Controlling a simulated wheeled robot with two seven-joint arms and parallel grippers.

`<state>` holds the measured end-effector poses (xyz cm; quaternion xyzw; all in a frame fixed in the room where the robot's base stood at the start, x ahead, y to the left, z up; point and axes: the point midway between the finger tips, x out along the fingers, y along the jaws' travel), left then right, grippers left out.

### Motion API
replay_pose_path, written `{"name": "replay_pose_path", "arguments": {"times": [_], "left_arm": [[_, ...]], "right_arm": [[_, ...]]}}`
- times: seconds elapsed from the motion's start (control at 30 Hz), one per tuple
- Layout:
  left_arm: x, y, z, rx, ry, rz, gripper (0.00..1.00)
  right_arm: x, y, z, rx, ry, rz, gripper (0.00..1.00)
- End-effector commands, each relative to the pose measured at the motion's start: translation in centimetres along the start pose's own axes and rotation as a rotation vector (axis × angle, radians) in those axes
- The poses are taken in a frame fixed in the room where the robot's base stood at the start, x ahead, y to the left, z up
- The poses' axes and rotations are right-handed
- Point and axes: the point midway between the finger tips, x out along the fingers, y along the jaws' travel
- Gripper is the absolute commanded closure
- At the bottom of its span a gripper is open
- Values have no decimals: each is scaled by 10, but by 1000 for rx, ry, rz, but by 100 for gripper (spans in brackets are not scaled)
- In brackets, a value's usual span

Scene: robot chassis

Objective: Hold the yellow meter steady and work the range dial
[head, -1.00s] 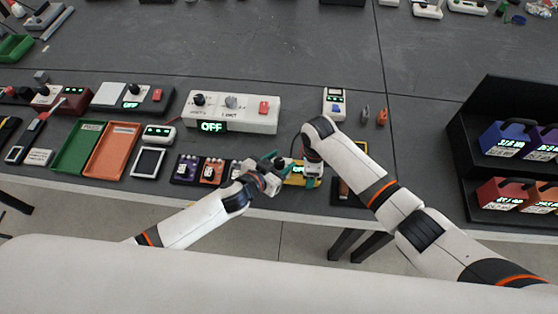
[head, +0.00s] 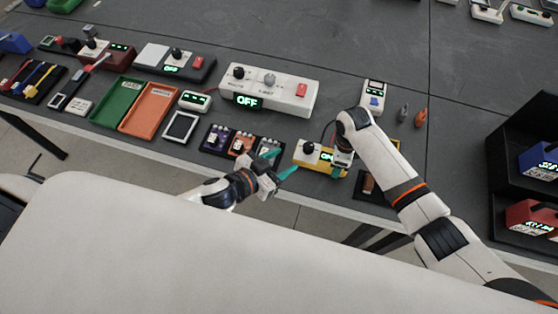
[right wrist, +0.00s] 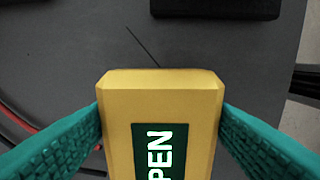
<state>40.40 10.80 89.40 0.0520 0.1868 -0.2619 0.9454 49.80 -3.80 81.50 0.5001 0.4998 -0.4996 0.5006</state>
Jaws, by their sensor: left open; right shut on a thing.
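The yellow meter (head: 302,157) lies near the table's front edge in the head view, with a dark dial knob (head: 308,147) on its left part and a lit green display (head: 327,157) beside it. My right gripper (head: 341,165) is shut on the meter's right end. In the right wrist view the yellow meter (right wrist: 160,84) sits between the teal fingers, its display reading "PEN", cut off at the bottom edge. My left gripper (head: 285,163) is open and empty, just left of the meter and apart from the dial.
A small tray of colored modules (head: 240,143) lies left of the meter. A white strip reading OFF (head: 270,90) stands behind it, and a white device (head: 373,96) behind right. A black shelf (head: 505,140) stands at right.

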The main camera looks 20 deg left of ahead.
Motion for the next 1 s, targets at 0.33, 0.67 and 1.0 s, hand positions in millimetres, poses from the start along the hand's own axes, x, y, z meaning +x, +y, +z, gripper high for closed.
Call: {"name": "replay_pose_path", "arguments": {"times": [0.33,0.67,1.0], "left_arm": [[-6,0,0,1,-1,0,50],[-5,0,0,0,-1,0,50],[-5,0,0,0,-1,0,50]], "right_arm": [[2,-1,1,2,-2,-3,64],[1,-1,1,1,-1,-2,9],[-7,0,0,1,2,1,9]]}}
